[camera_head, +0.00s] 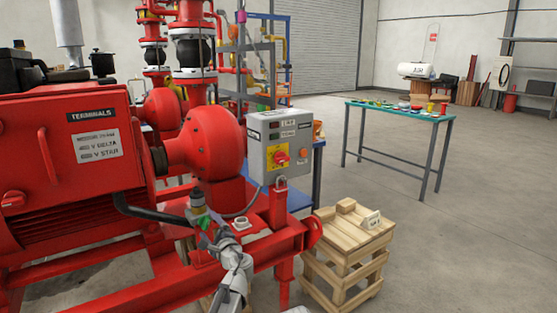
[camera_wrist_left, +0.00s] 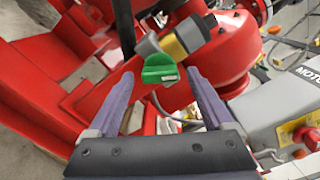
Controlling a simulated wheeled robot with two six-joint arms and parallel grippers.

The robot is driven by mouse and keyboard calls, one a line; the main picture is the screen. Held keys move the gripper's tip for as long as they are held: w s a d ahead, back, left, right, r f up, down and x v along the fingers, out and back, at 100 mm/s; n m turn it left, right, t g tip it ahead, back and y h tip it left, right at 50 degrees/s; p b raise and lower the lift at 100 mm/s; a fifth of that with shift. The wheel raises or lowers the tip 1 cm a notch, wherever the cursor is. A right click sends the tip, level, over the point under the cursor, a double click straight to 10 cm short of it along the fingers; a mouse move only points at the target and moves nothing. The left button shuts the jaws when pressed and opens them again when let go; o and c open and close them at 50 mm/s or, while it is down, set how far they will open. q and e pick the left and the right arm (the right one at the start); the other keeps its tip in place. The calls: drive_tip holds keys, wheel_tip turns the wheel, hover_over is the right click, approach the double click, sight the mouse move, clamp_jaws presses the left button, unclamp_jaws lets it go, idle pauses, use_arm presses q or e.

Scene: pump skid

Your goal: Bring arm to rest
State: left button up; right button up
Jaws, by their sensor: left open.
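My left gripper (camera_head: 208,232) reaches up from the bottom of the head view to the front of the red pump skid. In the left wrist view my left gripper (camera_wrist_left: 158,95) is open, its two fingers apart. A green valve handle (camera_wrist_left: 160,69) shows between and just beyond the fingertips, and I cannot tell whether they touch it. The handle sits by a yellow and grey fitting (camera_wrist_left: 185,38). In the head view the green handle (camera_head: 203,221) is small and partly hidden by the gripper. My right gripper is not in view.
A grey control box (camera_head: 280,147) with a red-yellow switch stands just right of the gripper. The red motor housing (camera_head: 75,160) fills the left. A wooden crate (camera_head: 345,250) stands at lower right. A teal table (camera_head: 400,112) with small items is farther back. Open floor lies to the right.

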use_arm(q)
drive_tip(key=v, duration=0.7)
drive_tip(key=w+a, duration=0.1)
drive_tip(key=w, duration=0.1)
drive_tip(key=w+a+n, duration=0.1)
drive_tip(key=w, duration=0.1)
drive_tip(key=w+a+n, duration=0.1)
drive_tip(key=w+a, duration=0.1)
drive_tip(key=n, duration=0.3)
drive_tip(key=shift+r, duration=0.1)
drive_tip(key=n, duration=0.6)
drive_tip(key=shift+r, duration=0.1)
drive_tip(key=n, duration=0.6)
drive_tip(key=shift+s, duration=0.1)
drive_tip(key=n, duration=0.5)
drive_tip(key=shift+a+r+p, duration=0.1)
drive_tip(key=shift+p, duration=0.2)
drive_tip(key=shift+s, duration=0.15)
